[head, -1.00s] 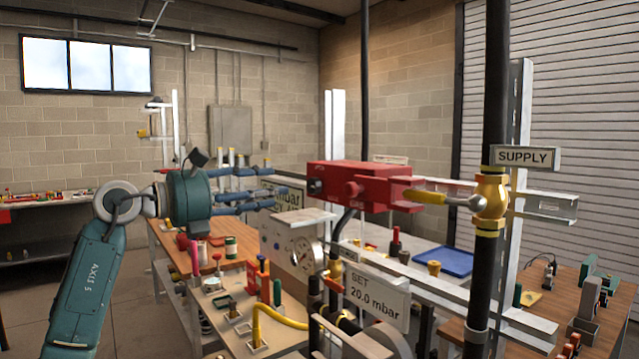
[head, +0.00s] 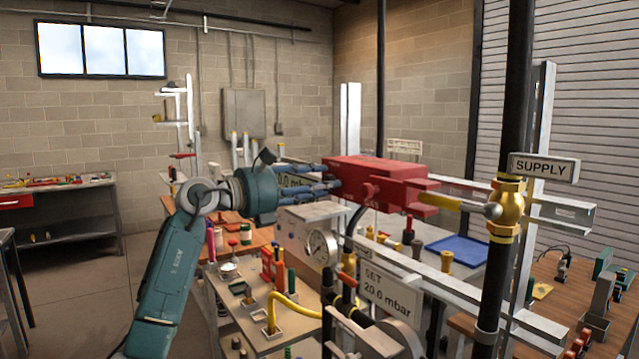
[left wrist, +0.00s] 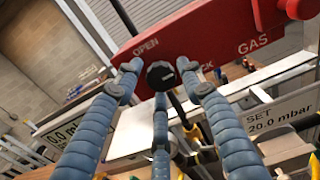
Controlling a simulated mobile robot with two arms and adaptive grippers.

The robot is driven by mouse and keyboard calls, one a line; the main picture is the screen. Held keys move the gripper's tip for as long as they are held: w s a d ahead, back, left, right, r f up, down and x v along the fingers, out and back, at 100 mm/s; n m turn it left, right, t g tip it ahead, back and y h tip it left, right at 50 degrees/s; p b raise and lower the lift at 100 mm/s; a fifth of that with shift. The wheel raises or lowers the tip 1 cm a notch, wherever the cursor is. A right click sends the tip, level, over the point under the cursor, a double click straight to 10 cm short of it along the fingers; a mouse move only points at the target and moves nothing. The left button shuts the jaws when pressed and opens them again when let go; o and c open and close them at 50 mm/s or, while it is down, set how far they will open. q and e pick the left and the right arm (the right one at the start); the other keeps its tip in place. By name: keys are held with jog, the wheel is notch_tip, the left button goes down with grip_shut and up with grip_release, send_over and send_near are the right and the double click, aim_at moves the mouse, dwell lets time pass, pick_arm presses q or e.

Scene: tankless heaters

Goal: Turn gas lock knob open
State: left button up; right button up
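The red gas lock box (head: 375,178) sits at the end of the yellow-handled valve lever on the supply pipe. In the left wrist view the red box (left wrist: 215,35) carries the words OPEN, GAS and a partly hidden word ending in CK. The round black knob (left wrist: 160,76) is on this face, below OPEN. My left gripper (head: 334,184) reaches the box's left end, and its fingers hide the knob in the head view. In the left wrist view its three blue fingers (left wrist: 160,84) are spread around the knob, with gaps at the sides. My right gripper is not in view.
A SUPPLY sign (head: 543,168) and a brass valve (head: 506,208) are on the black pipe at right. Below the box are a pressure gauge (head: 320,246), a SET 20.0 mbar sign (head: 388,290) and a bench with several small fittings. Open floor lies at left.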

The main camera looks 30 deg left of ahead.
pick_arm(q)
jog(key=c, duration=0.7)
jog(key=shift+r, duration=0.1)
jog(key=n+p, duration=0.2)
jog(key=n, duration=0.2)
jog(key=shift+a+r, duration=0.1)
jog(key=shift+a, duration=0.05)
jog(key=n+p, duration=0.1)
jog(key=n, duration=0.2)
jog(key=shift+n+p, duration=0.3)
jog(key=shift+p, duration=0.05)
jog(key=n+p, duration=0.3)
jog(key=n, duration=0.1)
jog(key=shift+a+r+n, duration=0.1)
jog(key=shift+n, duration=0.2)
jog(key=n+p, duration=0.2)
jog(key=n, duration=0.1)
jog(key=shift+n+p, duration=0.7)
